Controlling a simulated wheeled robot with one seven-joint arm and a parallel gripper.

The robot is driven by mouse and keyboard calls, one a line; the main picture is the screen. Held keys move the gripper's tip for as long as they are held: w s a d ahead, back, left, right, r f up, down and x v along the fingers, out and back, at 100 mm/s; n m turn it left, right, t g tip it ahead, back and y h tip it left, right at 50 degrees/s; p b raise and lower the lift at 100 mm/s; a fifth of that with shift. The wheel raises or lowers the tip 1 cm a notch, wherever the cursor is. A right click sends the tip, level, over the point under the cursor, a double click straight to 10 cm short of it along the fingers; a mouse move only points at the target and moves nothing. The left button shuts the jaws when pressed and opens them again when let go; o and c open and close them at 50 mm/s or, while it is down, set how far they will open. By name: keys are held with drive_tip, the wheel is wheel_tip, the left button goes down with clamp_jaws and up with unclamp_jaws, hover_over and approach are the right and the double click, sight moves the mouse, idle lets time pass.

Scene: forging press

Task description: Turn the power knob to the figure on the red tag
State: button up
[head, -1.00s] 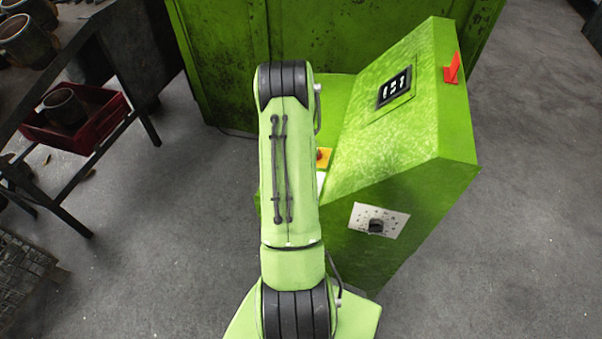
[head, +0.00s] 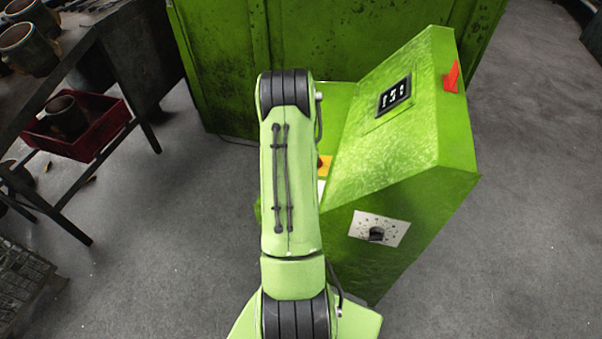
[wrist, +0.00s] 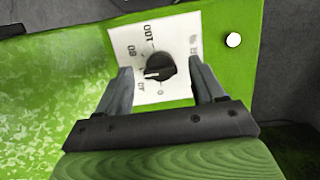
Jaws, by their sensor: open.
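The power knob (head: 376,233) is a small black knob on a white dial plate (head: 391,224) on the side of the green console (head: 400,150). In the wrist view the knob (wrist: 160,68) shows between my gripper's (wrist: 160,86) two open fingers, with nothing held. I cannot tell how deep the fingertips are around it. Its white pointer mark faces left in that view. The plate (wrist: 138,42) bears figures, with 100, 80 and 0 partly readable. The red tag (head: 452,76) is at the console's upper right edge; its figure is not readable. My arm hides the gripper in the head view.
A black display (head: 394,97) sits on the console's sloping face. A yellow plate (head: 324,165) shows behind my arm. A dark table (head: 100,50) with pots and a red crate (head: 105,130) stands at the left. Floor to the right of the console is clear.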

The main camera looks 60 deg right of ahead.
drive_tip(key=p+v, duration=0.3)
drive_tip(key=v, duration=1.2)
drive_tip(key=shift+r, duration=0.3)
drive_tip(key=w+a+r+n+t+h, duration=0.1)
drive_tip(key=w+a+r+n+h, duration=0.2)
drive_tip(key=a+r, duration=0.55)
drive_tip(key=w+a+r+n+t, duration=0.1)
drive_tip(key=w+a+r+n, duration=0.4)
drive_tip(key=a, duration=0.6)
drive_tip(key=s+a+n+t, duration=0.2)
drive_tip(key=s+a+n, duration=0.2)
drive_tip(key=a, duration=0.6)
drive_tip(key=s+a+r+n+t, duration=0.1)
drive_tip(key=s+a+n+t, duration=0.2)
drive_tip(key=s+a, duration=0.3)
drive_tip(key=a+n, duration=0.1)
drive_tip(key=a, duration=0.3)
drive_tip(key=shift+s+a+r+t, duration=0.25)
drive_tip(key=shift+s+a+t, duration=0.05)
drive_tip(key=shift+s+a, duration=0.1)
